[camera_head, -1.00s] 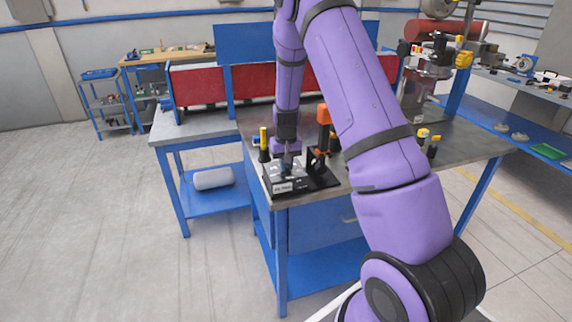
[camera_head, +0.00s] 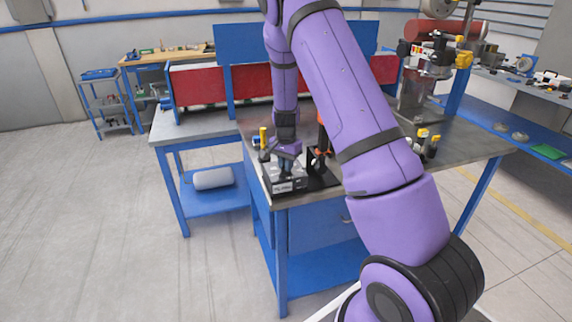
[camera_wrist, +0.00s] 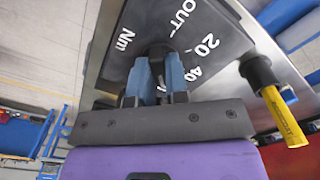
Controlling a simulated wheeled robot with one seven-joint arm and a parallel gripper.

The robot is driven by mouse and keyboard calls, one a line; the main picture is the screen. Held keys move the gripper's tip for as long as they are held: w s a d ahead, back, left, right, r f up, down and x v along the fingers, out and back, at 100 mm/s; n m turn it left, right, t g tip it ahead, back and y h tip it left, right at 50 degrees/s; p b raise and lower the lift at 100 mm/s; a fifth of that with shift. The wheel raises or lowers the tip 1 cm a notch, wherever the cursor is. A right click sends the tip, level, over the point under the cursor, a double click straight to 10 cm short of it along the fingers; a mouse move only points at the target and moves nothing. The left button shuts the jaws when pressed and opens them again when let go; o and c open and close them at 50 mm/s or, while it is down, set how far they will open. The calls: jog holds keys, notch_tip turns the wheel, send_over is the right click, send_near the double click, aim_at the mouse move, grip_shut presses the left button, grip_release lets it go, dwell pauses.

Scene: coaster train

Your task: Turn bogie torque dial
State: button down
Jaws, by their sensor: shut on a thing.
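The torque unit is a dark plate (camera_wrist: 222,30) with white markings reading "OUT", "20", "40" and "Nm" in the wrist view. In the head view this unit (camera_head: 284,186) sits near the front left corner of the workbench. My gripper (camera_wrist: 160,62) points down at the plate, and its blue-grey fingers are shut on the dark dial knob (camera_wrist: 158,48). The fingers hide most of the knob, so its pointer setting cannot be read. In the head view my gripper (camera_head: 286,167) is over the unit.
A yellow-handled tool (camera_wrist: 285,115) stands close beside the plate; it also shows in the head view (camera_head: 263,138). An orange-and-black fixture (camera_head: 318,155) stands right of the unit, partly behind my arm.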

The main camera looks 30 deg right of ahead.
dwell(0.4)
jog(key=c, duration=1.1)
grip_release()
notch_tip(320, 180, up, 11)
jog(key=shift+f, duration=0.1)
